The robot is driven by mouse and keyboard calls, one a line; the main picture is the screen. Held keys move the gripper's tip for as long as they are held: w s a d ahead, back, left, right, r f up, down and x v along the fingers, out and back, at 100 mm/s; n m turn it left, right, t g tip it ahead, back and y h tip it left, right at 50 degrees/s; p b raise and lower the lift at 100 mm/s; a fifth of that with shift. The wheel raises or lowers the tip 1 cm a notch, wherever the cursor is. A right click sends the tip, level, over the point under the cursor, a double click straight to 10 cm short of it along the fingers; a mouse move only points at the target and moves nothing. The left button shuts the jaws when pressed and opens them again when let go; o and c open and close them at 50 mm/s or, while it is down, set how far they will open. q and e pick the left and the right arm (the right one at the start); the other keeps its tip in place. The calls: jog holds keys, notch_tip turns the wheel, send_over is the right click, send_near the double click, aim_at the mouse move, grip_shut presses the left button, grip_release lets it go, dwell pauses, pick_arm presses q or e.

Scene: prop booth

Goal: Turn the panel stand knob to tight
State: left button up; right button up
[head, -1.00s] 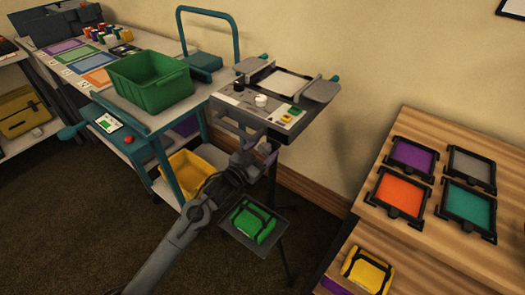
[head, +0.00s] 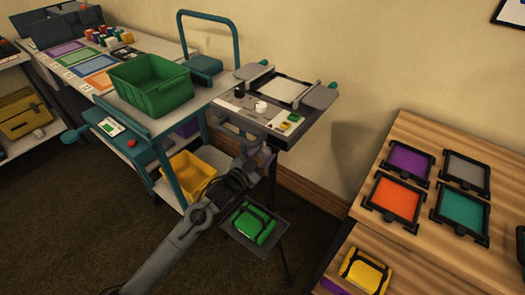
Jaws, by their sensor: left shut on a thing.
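The panel stand (head: 270,142) is the grey bench-like stand in the middle of the head view, with a pale panel (head: 282,90) between two grey side plates on top. My left gripper (head: 262,158) is at the stand's front, just below its top edge. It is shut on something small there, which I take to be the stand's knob. The jaws and wrist hide the knob, so its turn angle cannot be read. My right gripper cannot be made out.
A teal cart with a green bin (head: 150,84) and a yellow bin (head: 190,176) stands close left of my arm. A low stand with a green case (head: 252,224) is below the gripper. A wooden table (head: 425,262) with coloured frames is at right.

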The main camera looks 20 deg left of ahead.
pick_arm(q)
jog(key=m+p, duration=0.3)
jog(key=shift+r+m, duration=0.2)
jog(key=shift+m, duration=0.1)
jog(key=m+p, duration=0.2)
jog(key=m, duration=0.1)
jog(key=shift+d+m, duration=0.1)
jog(key=shift+m, duration=0.3)
jog(key=m+p, duration=0.2)
jog(key=m, duration=0.2)
jog(key=shift+f, duration=0.15)
jog(key=shift+f+m+p, duration=0.15)
jog(key=shift+m+p, duration=0.7)
jog(key=shift+m, duration=1.15)
jog(key=o, duration=1)
jog(key=shift+f, duration=0.1)
